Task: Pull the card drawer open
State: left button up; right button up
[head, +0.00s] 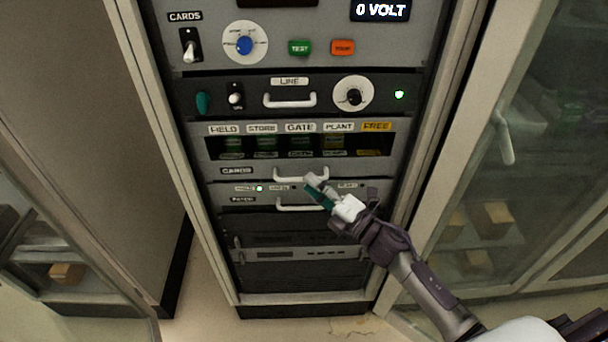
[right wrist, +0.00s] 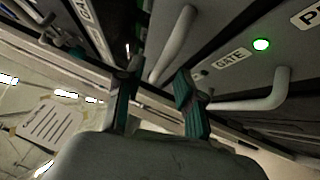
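The card drawer (head: 222,170) is a grey panel marked CARDS in the rack, below a row of slots labelled FIELD, STORE, GATE, PLANT and FREE. No gap shows around the drawer front. In the right wrist view, the teal-tipped fingers of my right gripper (right wrist: 158,85) are apart. A pale handle bar (right wrist: 174,42) shows between and beyond them; I cannot tell whether they touch it. My left gripper is not in view.
A second white handle (head: 290,208) sits on the panel just below; a handle (right wrist: 262,100) also shows right of the fingers in the wrist view. A glass door (head: 500,150) stands at the right, another (head: 60,260) at the left. Floor (head: 205,285) shows left of the rack.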

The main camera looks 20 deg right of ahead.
jog(key=shift+x, duration=1.6)
grip_shut()
